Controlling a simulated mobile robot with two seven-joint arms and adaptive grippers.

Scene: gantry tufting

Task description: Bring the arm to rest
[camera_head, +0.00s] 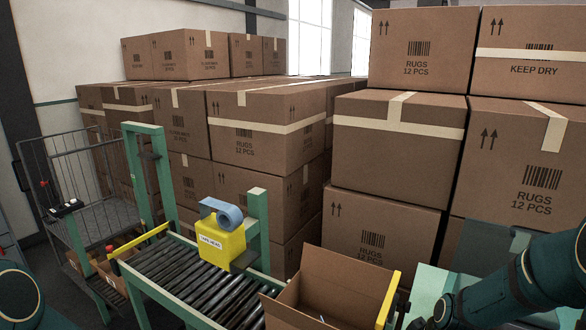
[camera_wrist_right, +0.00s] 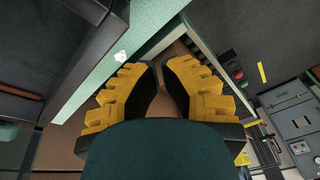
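My right arm (camera_head: 530,275) comes in from the right edge in the head view and reaches down beside the open carton. Its gripper is mostly cut off at the bottom edge there. In the right wrist view my right gripper (camera_wrist_right: 160,72) shows two yellow fingers with black pads. A narrow gap is visible between them and nothing is held. Of my left arm only a dark green rounded part (camera_head: 22,298) shows at the bottom left of the head view. My left gripper is out of view.
A roller conveyor (camera_head: 200,280) with a yellow tape head (camera_head: 222,243) stands in front. An open carton (camera_head: 330,285) is at its right end. Stacked rug cartons (camera_head: 400,150) fill the back. A wire cage cart (camera_head: 85,190) stands at left.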

